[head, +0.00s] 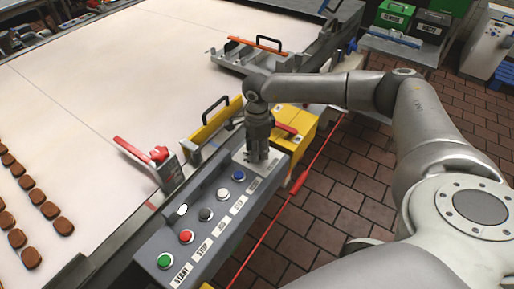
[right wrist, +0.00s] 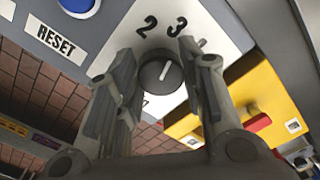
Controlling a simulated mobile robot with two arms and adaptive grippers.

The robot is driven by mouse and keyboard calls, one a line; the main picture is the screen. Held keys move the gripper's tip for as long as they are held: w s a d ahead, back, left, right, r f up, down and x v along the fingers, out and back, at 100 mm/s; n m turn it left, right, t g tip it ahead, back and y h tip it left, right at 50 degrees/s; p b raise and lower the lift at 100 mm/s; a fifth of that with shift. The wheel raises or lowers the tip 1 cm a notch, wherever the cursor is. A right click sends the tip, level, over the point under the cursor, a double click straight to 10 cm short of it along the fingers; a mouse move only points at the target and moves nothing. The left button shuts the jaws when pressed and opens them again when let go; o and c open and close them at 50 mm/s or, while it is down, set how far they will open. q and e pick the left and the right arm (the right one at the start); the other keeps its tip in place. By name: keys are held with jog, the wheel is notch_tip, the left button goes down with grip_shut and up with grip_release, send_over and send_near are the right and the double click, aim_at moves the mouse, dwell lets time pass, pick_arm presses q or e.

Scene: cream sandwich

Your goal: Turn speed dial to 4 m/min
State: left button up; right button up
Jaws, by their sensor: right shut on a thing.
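The speed dial (right wrist: 158,74) is a dark round knob with a white pointer line on a pale scale plate (right wrist: 205,75). Numerals 2 and 3 show above it in the right wrist view, and the one after 3 is partly covered by a finger. The pointer line aims up and slightly right, roughly toward the 3. My right gripper (right wrist: 158,60) has its fingers on both sides of the dial, shut on it. In the head view my right gripper (head: 257,158) points down at the far end of the grey control panel (head: 150,242) and hides the dial. My left gripper is not in view.
Several buttons line the panel, including green (head: 165,261), red (head: 187,236) and blue (head: 238,175). A yellow box (head: 302,120) with a red handle stands close beside my right gripper. The pale conveyor belt (head: 110,75) carries brown pieces at the left. A red cord (head: 270,234) runs alongside.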

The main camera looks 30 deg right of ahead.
jog(key=shift+f+m+b, duration=0.1)
jog(key=shift+m+b, duration=0.25)
jog(key=shift+m, duration=0.15)
jog(key=m+b, duration=0.1)
jog(key=m, duration=0.2)
jog(key=shift+m+b, duration=0.3)
jog(key=shift+b, duration=0.05)
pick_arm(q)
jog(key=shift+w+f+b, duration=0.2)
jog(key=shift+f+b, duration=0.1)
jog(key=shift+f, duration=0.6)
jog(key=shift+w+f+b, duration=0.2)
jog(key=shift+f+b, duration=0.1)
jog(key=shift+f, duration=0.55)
pick_arm(e)
jog(key=shift+w+d+m, duration=0.1)
jog(key=shift+m, duration=1.4)
jog(key=o, duration=1)
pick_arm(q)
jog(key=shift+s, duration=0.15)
pick_arm(e)
jog(key=shift+r, duration=0.25)
